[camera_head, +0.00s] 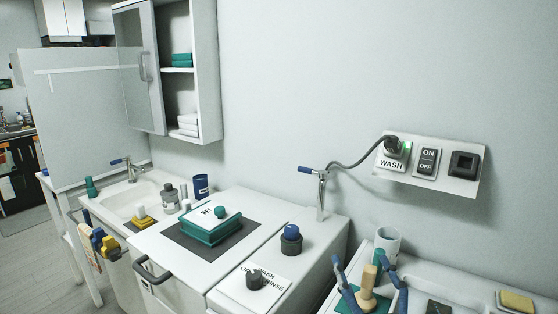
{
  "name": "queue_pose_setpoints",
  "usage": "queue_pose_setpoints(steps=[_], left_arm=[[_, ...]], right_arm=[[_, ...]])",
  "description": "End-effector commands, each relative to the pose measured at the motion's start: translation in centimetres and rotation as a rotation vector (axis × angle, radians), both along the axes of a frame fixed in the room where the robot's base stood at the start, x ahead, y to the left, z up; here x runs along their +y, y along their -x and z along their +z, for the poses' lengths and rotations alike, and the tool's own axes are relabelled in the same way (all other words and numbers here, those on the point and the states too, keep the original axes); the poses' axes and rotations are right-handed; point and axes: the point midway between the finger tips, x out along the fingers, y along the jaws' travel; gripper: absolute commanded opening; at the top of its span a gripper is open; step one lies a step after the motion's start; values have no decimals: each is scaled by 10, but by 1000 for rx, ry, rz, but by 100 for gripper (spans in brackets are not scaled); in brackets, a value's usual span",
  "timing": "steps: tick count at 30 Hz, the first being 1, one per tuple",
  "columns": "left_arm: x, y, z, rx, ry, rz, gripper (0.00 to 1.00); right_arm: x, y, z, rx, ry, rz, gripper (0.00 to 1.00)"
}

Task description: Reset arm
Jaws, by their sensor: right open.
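My right gripper (359,264) is at the bottom of the head view, right of centre. Its two blue fingers are spread apart and point up, away from me. A beige, knob-topped object (368,285) stands upright on a teal mat (385,304) and appears between the fingers. I see a gap around it and no clear grip, but cannot tell whether a finger touches it. My left gripper is not in view.
A white cylinder (388,241) stands behind the right gripper, with a yellow sponge-like block (516,301) to the right. A switch panel (428,164) is on the wall.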

Motion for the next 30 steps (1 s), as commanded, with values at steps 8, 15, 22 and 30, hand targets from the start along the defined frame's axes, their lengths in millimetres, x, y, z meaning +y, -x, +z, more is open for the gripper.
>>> queue_pose_setpoints(steps=[8, 15, 22, 30], left_arm=[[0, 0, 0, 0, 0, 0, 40], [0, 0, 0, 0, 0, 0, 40], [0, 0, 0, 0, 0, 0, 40], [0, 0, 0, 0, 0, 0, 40]], right_arm=[[-58, 99, -177, 626, -650, -342, 84], [-55, 198, -252, 956, -931, -575, 84], [-43, 274, -283, 1169, -1077, -746, 84], [-36, 289, -343, 1256, -1108, -820, 84]])
